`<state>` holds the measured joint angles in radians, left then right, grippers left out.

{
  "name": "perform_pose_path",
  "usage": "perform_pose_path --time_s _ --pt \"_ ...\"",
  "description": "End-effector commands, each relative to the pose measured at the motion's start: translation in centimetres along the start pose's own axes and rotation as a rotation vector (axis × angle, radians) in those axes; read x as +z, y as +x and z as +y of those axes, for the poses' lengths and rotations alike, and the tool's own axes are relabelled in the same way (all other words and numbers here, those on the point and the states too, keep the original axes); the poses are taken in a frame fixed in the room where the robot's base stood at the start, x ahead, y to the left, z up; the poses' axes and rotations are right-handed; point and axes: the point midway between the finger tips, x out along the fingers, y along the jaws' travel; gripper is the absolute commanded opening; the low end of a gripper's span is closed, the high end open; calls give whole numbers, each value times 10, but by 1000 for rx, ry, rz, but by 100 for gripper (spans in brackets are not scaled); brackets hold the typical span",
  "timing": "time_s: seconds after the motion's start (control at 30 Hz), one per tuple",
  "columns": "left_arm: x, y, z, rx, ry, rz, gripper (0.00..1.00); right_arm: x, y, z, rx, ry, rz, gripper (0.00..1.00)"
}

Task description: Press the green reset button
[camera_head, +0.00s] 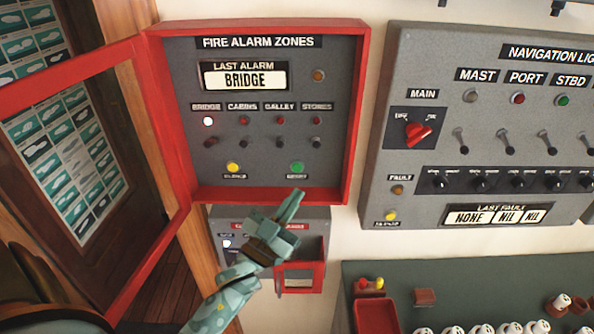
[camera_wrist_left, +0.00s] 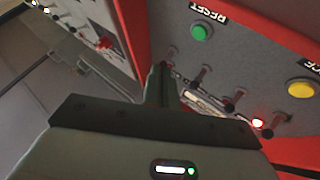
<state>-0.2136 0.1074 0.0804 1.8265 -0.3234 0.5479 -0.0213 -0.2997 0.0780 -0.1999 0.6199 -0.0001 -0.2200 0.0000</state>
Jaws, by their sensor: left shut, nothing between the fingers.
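The green reset button (camera_head: 297,167) sits at the lower right of the fire alarm panel (camera_head: 262,175), above a small label. It also shows in the left wrist view (camera_wrist_left: 202,32), beside the RESET label. My left gripper (camera_head: 297,196) is shut and empty. Its fingertips are just below the green button in the head view, near the panel's red lower frame. In the left wrist view the closed fingers (camera_wrist_left: 160,72) point at the panel, to the lower left of the button. I cannot see them touching it. My right gripper is not in view.
A yellow button (camera_head: 233,168) is left of the green one. The red-framed door (camera_head: 175,150) stands open at the left. The navigation lights panel (camera_head: 385,150) is to the right. A smaller box (camera_head: 284,280) with an open red flap is below. A green counter holds several white items.

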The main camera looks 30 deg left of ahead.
Motion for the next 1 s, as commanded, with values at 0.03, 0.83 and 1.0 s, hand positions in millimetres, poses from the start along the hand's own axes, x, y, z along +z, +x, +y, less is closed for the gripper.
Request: perform_pose_path --time_s 0.03,0.83,1.0 --pt "5 5 -4 0 3 2 0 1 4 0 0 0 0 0" --pt "30 41 -30 0 1 -1 0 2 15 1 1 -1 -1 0" --pt "30 40 -30 0 1 -1 0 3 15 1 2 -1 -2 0"
